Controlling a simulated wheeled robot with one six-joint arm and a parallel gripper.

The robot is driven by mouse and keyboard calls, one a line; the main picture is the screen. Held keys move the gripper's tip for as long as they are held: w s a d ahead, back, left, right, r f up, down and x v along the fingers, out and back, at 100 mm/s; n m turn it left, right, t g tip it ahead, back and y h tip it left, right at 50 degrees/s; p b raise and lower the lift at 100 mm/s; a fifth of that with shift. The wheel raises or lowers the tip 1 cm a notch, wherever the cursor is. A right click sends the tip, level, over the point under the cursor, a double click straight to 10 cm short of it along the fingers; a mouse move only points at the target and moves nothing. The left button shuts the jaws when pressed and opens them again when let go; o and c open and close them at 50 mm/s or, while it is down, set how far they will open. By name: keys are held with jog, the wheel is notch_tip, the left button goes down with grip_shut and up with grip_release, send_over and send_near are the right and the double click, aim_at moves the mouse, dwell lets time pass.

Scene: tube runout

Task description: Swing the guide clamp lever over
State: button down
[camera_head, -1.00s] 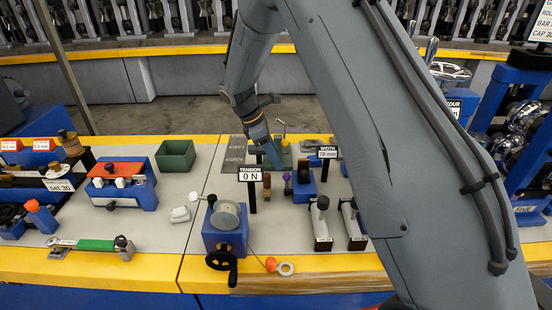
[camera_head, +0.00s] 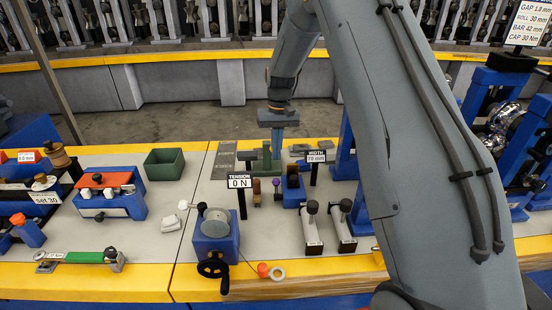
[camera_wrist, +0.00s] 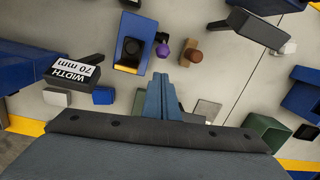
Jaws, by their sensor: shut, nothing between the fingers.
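My gripper (camera_head: 277,152) points down at the back of the bench, beside a green block (camera_head: 262,161). Its blue fingers are together and hold nothing; they show in the wrist view (camera_wrist: 165,100). Part of the green block shows left of the fingers in the wrist view (camera_wrist: 138,104). I cannot make out the clamp lever clearly; the gripper covers part of the area around the green block. Whether the fingers touch anything is not clear.
A WIDTH 70 mm sign (camera_head: 315,157) stands right of the gripper, and a TENSION sign (camera_head: 240,181) stands in front. A blue block (camera_head: 293,190) and purple and brown knobs are close by.

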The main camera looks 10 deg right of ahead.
aim_at(277, 189)
jog(key=f, duration=0.2)
jog(key=f+p, duration=0.1)
jog(key=f, duration=0.2)
jog(key=f+p, duration=0.1)
jog(key=f, duration=0.2)
jog(key=shift+s+a+f, duration=0.25)
jog(key=shift+s+a, duration=0.05)
jog(key=shift+s, duration=0.05)
jog(key=shift+s+a+r, duration=0.1)
